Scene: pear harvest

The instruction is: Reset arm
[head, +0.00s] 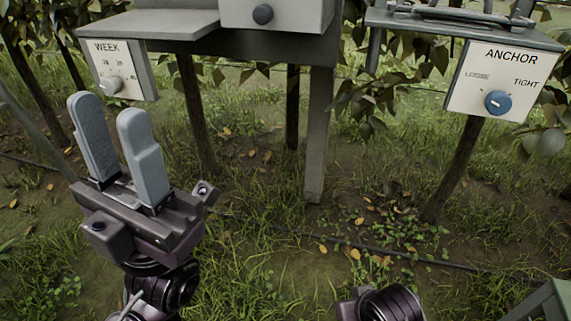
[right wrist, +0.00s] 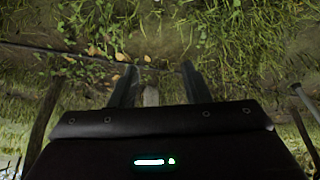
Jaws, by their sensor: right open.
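My left gripper (head: 108,110) stands at the left in the head view, its two grey fingers pointing up with a gap between them. Nothing shows between them. It is in front of and below the white WEEK panel (head: 118,72), apart from it in the picture. My right gripper (right wrist: 159,70) shows in the right wrist view with its dark fingers spread. It holds nothing that I can see; grass, leaves and a small pale post end show beyond the fingers. In the head view only a dark round part of my right arm shows at the bottom edge.
The ANCHOR panel (head: 497,80) with a blue knob (head: 498,102) is at the upper right, the knob near TIGHT. A dark hose (head: 400,256) crosses the grass.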

